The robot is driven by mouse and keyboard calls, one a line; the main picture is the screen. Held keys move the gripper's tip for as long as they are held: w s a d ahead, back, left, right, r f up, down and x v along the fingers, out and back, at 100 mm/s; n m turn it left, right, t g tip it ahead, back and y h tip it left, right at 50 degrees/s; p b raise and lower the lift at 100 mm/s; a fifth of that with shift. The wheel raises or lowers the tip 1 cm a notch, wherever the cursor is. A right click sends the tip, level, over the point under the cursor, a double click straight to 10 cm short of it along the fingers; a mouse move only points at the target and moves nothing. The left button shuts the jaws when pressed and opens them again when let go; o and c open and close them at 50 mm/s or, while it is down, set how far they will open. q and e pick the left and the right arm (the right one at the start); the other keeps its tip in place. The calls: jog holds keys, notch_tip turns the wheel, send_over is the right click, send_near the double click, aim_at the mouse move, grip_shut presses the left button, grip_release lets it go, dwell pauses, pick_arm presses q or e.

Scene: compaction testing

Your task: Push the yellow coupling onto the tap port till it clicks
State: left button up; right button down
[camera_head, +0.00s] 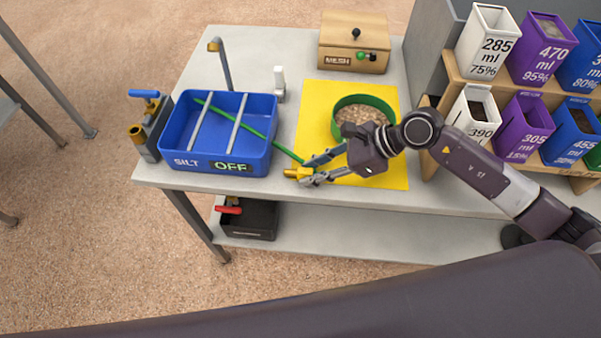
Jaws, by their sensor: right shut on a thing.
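The yellow coupling (292,172) is near the front edge of the table, at the left edge of the yellow mat. My right gripper (309,174) comes in from the right and is shut on it; the fingers hide part of it. A green hose (260,135) runs from the blue basin towards the coupling. The tap with a blue handle (146,94) stands at the table's left end, and its brass port (137,137) faces left and front. The coupling is well to the right of the port, apart from it. My left gripper is not in view.
The blue basin (174,145), marked SILT and OFF, lies between coupling and tap. A bent pipe (224,68) rises behind it. A green-rimmed bowl of gravel (378,103) sits on the yellow mat (311,101). A wooden MESH box (340,35) stands behind; labelled bins (527,127) stand right.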

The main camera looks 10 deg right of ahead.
jog(key=shift+r, duration=0.25)
jog(key=shift+r+p, duration=0.3)
jog(key=shift+r, duration=0.1)
jog(key=shift+r, duration=0.1)
jog(key=shift+r+p, duration=1.9)
jog(key=shift+r, duration=1.6)
